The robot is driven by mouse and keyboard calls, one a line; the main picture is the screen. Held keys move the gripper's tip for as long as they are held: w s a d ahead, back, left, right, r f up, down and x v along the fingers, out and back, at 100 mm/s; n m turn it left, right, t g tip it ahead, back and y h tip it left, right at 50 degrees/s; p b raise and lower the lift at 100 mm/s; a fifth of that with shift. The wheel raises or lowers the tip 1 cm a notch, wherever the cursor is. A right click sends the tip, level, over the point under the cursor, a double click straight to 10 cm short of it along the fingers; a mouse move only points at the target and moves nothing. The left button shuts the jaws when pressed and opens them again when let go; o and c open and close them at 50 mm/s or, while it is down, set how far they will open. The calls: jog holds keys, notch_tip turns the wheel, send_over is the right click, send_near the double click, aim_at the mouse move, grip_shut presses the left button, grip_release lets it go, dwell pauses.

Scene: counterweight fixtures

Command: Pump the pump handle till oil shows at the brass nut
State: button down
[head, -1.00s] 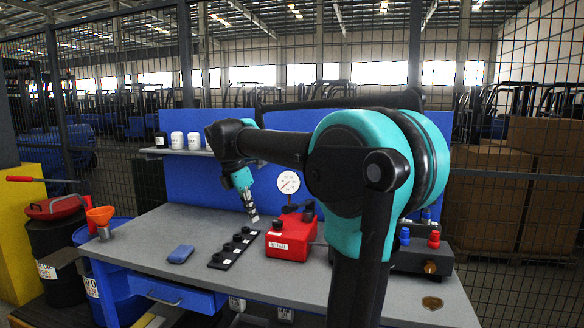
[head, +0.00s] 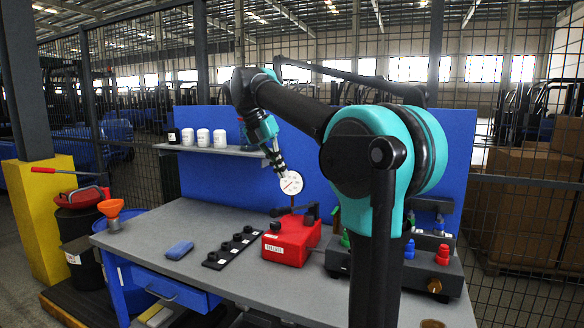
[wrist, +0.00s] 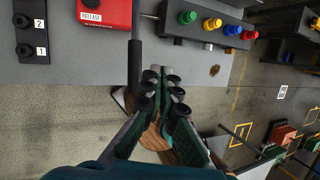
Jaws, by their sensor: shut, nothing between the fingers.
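The red pump (head: 291,241), with a RELEASE label and black fittings on top, sits on the bench. It shows at the top of the wrist view (wrist: 103,10).
A white dial gauge (head: 291,183) stands behind the pump. The dark valve block (wrist: 175,30) has coloured caps. A black strip with knobs (head: 232,247), a blue pad (head: 179,250) and an orange funnel (head: 111,210) lie leftward.

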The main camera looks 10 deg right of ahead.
notch_tip(320, 180, down, 9)
dwell(0.3)
dwell(0.5)
notch_tip(320, 180, down, 12)
notch_tip(320, 180, up, 12)
jog(key=shift+r, duration=0.15)
dwell(0.7)
